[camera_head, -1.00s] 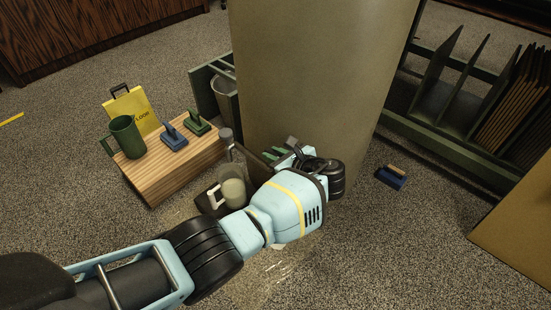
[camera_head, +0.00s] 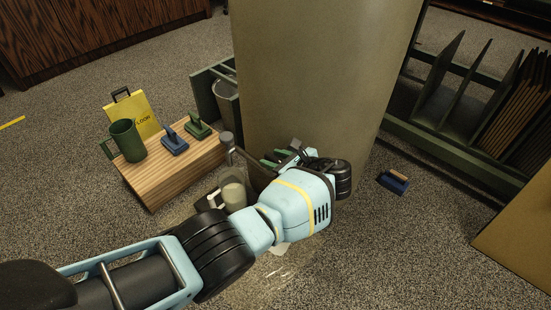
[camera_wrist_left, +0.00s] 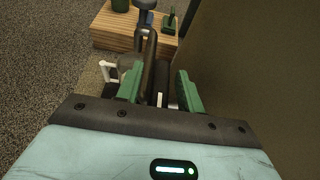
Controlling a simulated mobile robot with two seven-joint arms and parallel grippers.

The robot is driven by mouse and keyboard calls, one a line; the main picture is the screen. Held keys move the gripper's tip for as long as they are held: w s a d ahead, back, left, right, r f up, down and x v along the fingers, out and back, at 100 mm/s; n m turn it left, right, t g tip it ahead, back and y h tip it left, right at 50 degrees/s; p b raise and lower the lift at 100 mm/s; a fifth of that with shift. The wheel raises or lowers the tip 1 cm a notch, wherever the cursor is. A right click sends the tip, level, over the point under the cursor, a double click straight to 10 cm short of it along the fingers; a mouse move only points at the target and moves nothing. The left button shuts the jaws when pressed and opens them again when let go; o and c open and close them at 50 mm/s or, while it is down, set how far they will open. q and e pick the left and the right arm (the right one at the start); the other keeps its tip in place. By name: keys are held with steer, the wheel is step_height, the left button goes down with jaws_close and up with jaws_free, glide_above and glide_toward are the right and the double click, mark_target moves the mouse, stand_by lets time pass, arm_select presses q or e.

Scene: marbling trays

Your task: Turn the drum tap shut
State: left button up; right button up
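The drum (camera_head: 310,75) is a tall beige cylinder standing on the carpet. Low at its left side is the tap (camera_head: 227,137), with a grey rounded end; in the left wrist view its dark metal pipe (camera_wrist_left: 147,50) runs up ahead of my fingers. My left gripper (camera_head: 276,159) is low against the drum's front. In the wrist view its green fingers (camera_wrist_left: 159,86) are apart, with dark bars between or just beyond them. I cannot tell whether they touch the tap or how its handle is turned. My right gripper is not in view.
A pale-filled jug (camera_head: 232,191) with a white handle stands below the tap. A blue brush (camera_head: 392,181) lies right. The floor nearby looks wet.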

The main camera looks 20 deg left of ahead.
arm_select(q)
steer(key=shift+s+d+r+p, duration=0.2)
steer(key=shift+d+p, duration=0.1)
steer(key=shift+d, duration=0.25)
steer(key=p+v, duration=0.2)
steer(key=v, duration=0.4)
steer(key=shift+d, duration=0.25)
steer(key=shift+s+r, duration=0.1)
steer(key=shift+r, duration=0.05)
